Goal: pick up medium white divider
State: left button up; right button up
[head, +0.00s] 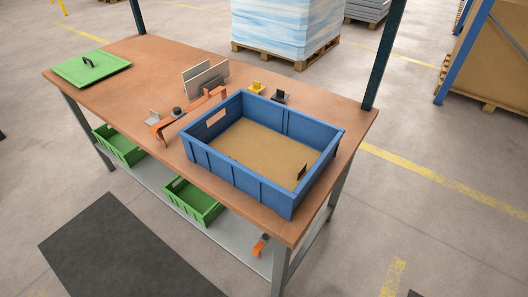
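Upright pale plates that look like white dividers (198,73) stand close together behind the orange bracket, left of the blue crate, on the brown workbench (130,88). They overlap, so I cannot tell for sure which is the medium one. A smaller light plate (153,116) stands at the left end of the orange bracket. Neither of my grippers is in the head view.
A blue crate (237,183) with a small black piece (302,171) inside takes up the bench's right part. An orange bracket (187,119), a yellow piece (257,87) and a black piece (279,97) surround it. A green lid (91,69) lies at left. Green bins (192,203) sit below.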

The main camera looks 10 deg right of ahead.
aim_at(192, 87)
jog(key=l+u, duration=0.1)
jog(key=l, duration=0.3)
jog(key=k+l+u, duration=0.1)
jog(key=l, duration=0.35)
jog(key=i+l+u, duration=0.1)
jog(key=l+u, duration=0.3)
jog(key=l, duration=0.55)
jog(key=l+u, duration=0.4)
jog(key=l, duration=0.5)
jog(key=k+l+u, duration=0.15)
jog(key=l+u, duration=0.25)
jog(key=l, duration=0.55)
jog(key=l+u, duration=0.3)
jog(key=l, duration=0.2)
jog(key=l+u, duration=0.25)
jog(key=l, duration=0.25)
jog(key=l+u, duration=0.3)
jog(key=l, duration=0.2)
jog(key=k+l+u, duration=0.25)
jog(key=l, duration=0.25)
jog(key=l+u, duration=0.3)
jog(key=l, duration=0.2)
jog(key=i+l+u, duration=0.15)
jog(key=l+u, duration=0.35)
jog(key=l, duration=0.2)
jog(key=l+u, duration=0.5)
jog(key=l, duration=0.25)
jog(key=k+l+u, duration=0.1)
jog(key=l+u, duration=0.35)
jog(key=l, duration=0.3)
